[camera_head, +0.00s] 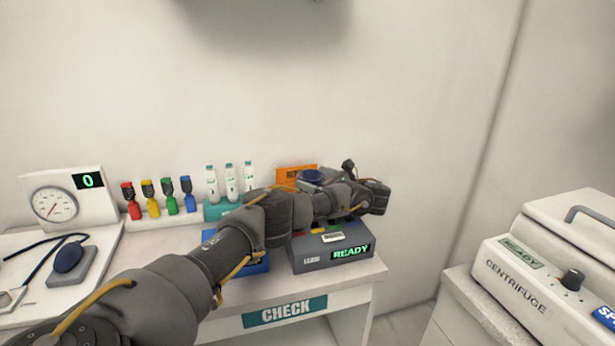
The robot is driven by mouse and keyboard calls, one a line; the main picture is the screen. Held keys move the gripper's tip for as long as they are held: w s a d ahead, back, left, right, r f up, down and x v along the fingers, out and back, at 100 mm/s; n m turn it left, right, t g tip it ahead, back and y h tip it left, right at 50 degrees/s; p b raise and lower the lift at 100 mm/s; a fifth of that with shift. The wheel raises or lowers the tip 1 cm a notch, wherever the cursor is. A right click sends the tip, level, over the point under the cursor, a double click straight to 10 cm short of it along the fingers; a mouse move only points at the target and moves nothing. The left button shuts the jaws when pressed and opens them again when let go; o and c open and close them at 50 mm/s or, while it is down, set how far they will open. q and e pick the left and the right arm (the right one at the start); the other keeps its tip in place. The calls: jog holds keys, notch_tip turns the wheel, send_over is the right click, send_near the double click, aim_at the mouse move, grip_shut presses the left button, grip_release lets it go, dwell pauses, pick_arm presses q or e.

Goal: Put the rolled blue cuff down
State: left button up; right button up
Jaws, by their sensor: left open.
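A dark blue rolled thing (313,177), which looks like the rolled cuff, shows just behind my left wrist, in front of an orange box. Its lower part is hidden by my arm, so I cannot tell what it rests on. My left gripper (368,190) reaches across the table from the lower left, above the back of the grey READY device (330,258). It is open; its jaws are small and dark here, and I see nothing between them. My right gripper is not in view.
The orange box (292,178) and a teal rack (222,210) of white bottles stand at the back. Several coloured bottles (160,197) stand left, beside a gauge (57,204) and a blue bulb (69,258). A blue tray (256,267) is partly under my arm. A centrifuge (535,290) stands right.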

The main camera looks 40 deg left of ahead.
pick_arm(q)
jog(key=d+p, duration=0.6)
jog(key=p, duration=0.1)
jog(key=shift+w+d+r, duration=0.25)
jog(key=shift+d+r, duration=0.05)
jog(key=shift+r, duration=0.05)
jog(key=d+p, duration=0.1)
jog(key=d, duration=0.2)
jog(key=shift+s+d+f, duration=0.1)
jog(key=shift+d+f, duration=0.1)
jog(key=shift+d, duration=0.55)
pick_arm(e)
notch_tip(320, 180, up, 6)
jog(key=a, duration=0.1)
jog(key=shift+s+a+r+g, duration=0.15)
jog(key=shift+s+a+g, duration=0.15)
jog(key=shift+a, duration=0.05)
